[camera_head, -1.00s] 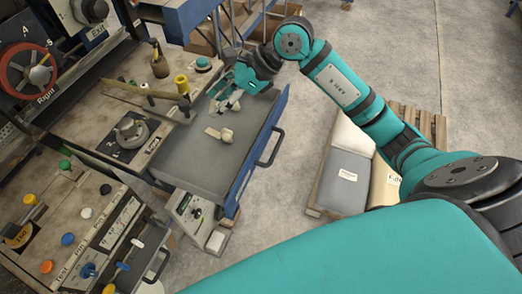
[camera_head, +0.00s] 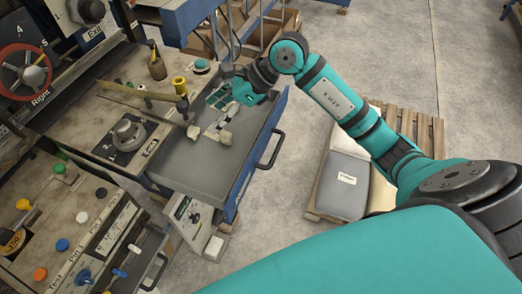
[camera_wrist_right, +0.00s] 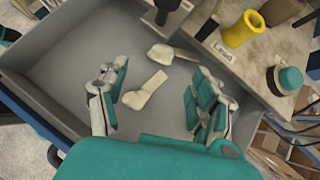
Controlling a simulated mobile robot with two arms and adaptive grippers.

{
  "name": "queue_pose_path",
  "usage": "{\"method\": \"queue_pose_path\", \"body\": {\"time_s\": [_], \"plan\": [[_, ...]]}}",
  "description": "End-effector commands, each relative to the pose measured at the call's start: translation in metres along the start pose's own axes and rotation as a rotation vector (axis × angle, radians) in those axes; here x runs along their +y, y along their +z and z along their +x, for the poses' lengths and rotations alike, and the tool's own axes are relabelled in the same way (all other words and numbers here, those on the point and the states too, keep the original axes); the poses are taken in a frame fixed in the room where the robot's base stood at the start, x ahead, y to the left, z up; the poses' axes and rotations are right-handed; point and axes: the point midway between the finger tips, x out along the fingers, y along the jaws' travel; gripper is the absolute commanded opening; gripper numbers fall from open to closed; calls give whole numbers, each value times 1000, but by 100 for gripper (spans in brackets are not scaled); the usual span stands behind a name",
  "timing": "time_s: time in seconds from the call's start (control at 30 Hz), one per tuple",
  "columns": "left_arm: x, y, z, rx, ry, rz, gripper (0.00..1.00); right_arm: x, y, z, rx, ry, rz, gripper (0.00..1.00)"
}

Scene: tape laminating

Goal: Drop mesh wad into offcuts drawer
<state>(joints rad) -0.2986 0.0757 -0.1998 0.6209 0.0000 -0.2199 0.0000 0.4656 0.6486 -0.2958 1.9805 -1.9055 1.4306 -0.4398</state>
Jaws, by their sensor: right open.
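The open grey drawer (camera_head: 185,177) has a blue front and a dark handle. Two pale cream pieces lie on its floor: a folded strip (camera_wrist_right: 146,89) and a rounded lump (camera_wrist_right: 172,53) farther off in the right wrist view. I cannot tell which is the mesh wad. My right gripper (camera_head: 227,104) is over the far end of the drawer. In the right wrist view its fingers (camera_wrist_right: 156,84) are spread and empty, with the strip between them in the picture. My left gripper is not in view.
The worktop left of the drawer carries a dark round fixture (camera_head: 128,133), a long-handled tool (camera_head: 145,95) and a yellow cylinder (camera_wrist_right: 243,29). A pallet (camera_head: 322,205) with grey sacks stands right of the drawer. Bare floor lies between.

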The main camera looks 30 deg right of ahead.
Motion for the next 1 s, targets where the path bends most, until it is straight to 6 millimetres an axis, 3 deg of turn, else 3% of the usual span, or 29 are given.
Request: {"method": "queue_pose_path", "body": {"time_s": [0.17, 0.5, 0.7, 1.0], "plan": [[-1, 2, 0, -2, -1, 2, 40, -1, 0, -10, 1, -4, 0, 66], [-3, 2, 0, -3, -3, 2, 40, -2, -1, -78, 3, -6, 0, 66], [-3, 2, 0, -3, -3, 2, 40, -1, 0, -109, 2, -2, 1, 66], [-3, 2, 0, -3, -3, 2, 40, 0, 0, -120, 0, 0, 0, 66]]}}
